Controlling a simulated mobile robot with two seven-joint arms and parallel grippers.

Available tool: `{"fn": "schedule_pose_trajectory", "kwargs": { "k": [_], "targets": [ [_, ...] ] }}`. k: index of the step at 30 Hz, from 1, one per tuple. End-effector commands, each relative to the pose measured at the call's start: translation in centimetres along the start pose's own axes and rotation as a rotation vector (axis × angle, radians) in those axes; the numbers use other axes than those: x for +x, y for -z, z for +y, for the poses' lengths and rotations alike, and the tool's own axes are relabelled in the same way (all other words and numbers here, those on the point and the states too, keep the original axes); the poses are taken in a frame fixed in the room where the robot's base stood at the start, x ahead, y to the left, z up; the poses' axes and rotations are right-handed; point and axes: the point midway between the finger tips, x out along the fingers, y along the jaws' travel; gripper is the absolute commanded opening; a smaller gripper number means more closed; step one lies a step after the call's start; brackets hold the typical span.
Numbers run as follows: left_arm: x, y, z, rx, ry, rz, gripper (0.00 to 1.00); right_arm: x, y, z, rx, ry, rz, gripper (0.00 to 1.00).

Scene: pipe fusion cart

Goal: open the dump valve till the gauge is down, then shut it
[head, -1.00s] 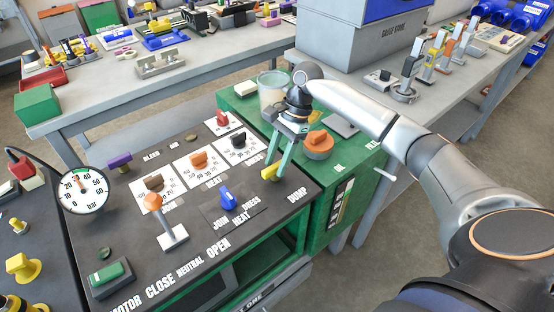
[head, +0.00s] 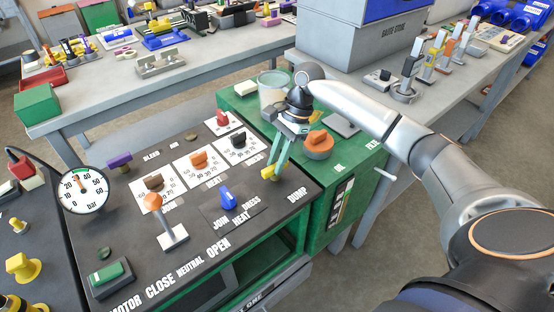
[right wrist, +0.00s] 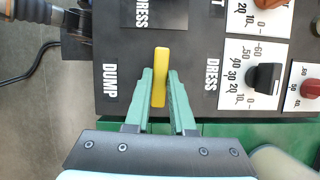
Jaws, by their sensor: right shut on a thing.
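The dump valve's yellow handle (head: 268,173) is at the right end of the dark panel, above the DUMP label. My right gripper (head: 274,164) reaches down to it with its green fingers closed around it. In the right wrist view the yellow handle (right wrist: 160,77) stands upright in the picture between the two fingertips (right wrist: 160,90). The round white gauge (head: 83,190), marked in bar, is at the panel's left. Its needle points roughly upward, near the middle of the scale; the exact reading is too small to tell. My left gripper is out of view.
Close to the handle are a blue knob (head: 228,201), a black knob (head: 238,141) and an orange-topped round part (head: 319,144). An orange-tipped lever (head: 160,210) stands farther left. A clear container (head: 272,88) stands behind my right gripper.

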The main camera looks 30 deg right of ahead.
Motion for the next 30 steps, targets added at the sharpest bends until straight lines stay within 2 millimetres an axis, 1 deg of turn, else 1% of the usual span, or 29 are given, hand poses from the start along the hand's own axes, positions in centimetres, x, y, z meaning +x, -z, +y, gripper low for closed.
{"fn": "schedule_pose_trajectory", "kwargs": {
  "k": [8,30],
  "targets": [
    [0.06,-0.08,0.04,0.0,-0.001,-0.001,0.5,-0.05,0.1,0.17,0.164,0.07,0.003,0.0],
    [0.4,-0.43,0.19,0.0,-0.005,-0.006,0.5,0.09,-0.18,0.48,0.806,0.339,0.0,0.0]
  ]
}}
